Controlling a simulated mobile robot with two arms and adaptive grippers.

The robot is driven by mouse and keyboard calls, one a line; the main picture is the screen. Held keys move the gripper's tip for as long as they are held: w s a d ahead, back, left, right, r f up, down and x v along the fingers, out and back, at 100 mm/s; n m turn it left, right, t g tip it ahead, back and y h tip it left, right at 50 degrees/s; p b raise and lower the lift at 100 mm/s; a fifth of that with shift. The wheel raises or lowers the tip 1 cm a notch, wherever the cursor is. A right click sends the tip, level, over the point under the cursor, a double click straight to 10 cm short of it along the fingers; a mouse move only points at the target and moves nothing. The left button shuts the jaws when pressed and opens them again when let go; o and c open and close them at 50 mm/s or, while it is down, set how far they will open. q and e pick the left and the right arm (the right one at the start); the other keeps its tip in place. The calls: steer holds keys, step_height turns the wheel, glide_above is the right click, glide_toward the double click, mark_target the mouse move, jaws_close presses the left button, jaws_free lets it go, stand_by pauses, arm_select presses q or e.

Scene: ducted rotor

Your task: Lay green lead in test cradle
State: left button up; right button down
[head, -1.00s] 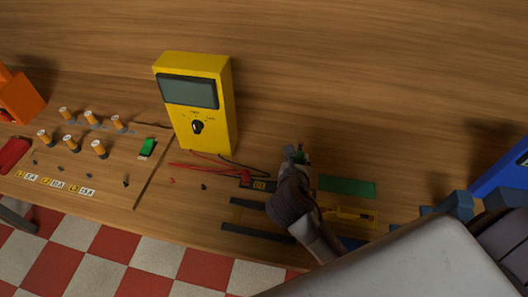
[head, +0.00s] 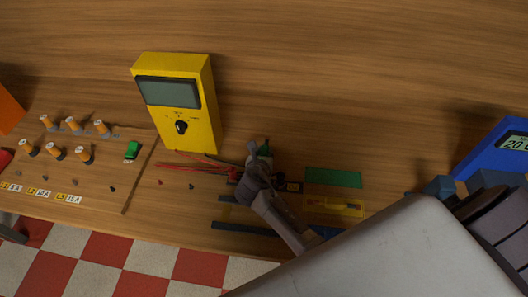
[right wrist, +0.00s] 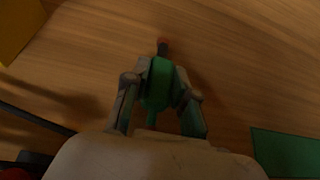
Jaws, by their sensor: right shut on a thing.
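My right gripper (head: 262,157) is shut on the green lead (right wrist: 158,85), whose green body sits between the two fingers in the right wrist view. The gripper is over the table, right of the red leads (head: 195,167) and below the yellow multimeter (head: 205,125). I cannot tell for sure which part is the test cradle; a yellow holder (head: 350,209) lies to the gripper's right.
A green flat plate (head: 333,178) lies right of the gripper. Dark blue bars (head: 245,229) lie near the front edge. A blue device (head: 505,150) stands at right. The table's back is clear.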

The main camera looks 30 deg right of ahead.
steer(key=c, duration=0.9)
jaws_free()
steer(key=shift+c, duration=0.2)
